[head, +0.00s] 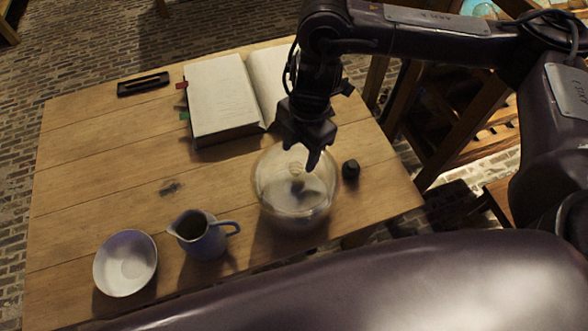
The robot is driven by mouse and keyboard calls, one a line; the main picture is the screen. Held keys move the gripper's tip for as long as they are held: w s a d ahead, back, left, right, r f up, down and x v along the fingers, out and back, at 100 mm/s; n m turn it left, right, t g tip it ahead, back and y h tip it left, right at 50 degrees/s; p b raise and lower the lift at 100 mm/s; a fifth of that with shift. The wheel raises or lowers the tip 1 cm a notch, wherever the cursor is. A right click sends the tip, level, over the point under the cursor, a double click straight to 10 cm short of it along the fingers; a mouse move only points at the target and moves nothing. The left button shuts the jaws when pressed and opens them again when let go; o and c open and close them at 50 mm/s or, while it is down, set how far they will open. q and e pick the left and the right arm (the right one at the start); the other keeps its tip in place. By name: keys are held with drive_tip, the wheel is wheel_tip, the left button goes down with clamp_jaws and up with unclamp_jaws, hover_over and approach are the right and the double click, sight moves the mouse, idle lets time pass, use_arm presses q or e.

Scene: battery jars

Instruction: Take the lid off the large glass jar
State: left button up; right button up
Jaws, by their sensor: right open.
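The large glass jar (285,208) stands upright near the right front of the wooden table. It is clear and rounded. A pale knob-like shape (296,169) shows at its top and seems to belong to a glass lid; the lid's edge is hard to make out. A small dark shape shows through the glass. My right gripper (301,156) is open and points down over the top of the jar, close to the knob. I cannot tell whether its fingers touch the lid. My left gripper is not in view.
A small dark object (350,170) stands just right of the jar. A pitcher (204,240) and white bowl (126,263) stand to its left. An open book (222,98) lies behind, and a dark narrow tray (143,84) is at the back left. The table's left middle is mostly clear.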

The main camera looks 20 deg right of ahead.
sight(296, 166)
drive_tip(key=shift+s+a+f, duration=0.1)
drive_tip(key=shift+s+f, duration=0.1)
drive_tip(key=shift+f, duration=0.2)
drive_tip(key=shift+s+f, duration=0.1)
drive_tip(key=shift+f, duration=0.25)
drive_tip(key=f, duration=0.4)
drive_tip(key=shift+a, duration=0.35)
drive_tip(key=c, duration=0.7)
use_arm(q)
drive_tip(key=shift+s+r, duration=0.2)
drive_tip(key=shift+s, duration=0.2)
use_arm(e)
clamp_jaws()
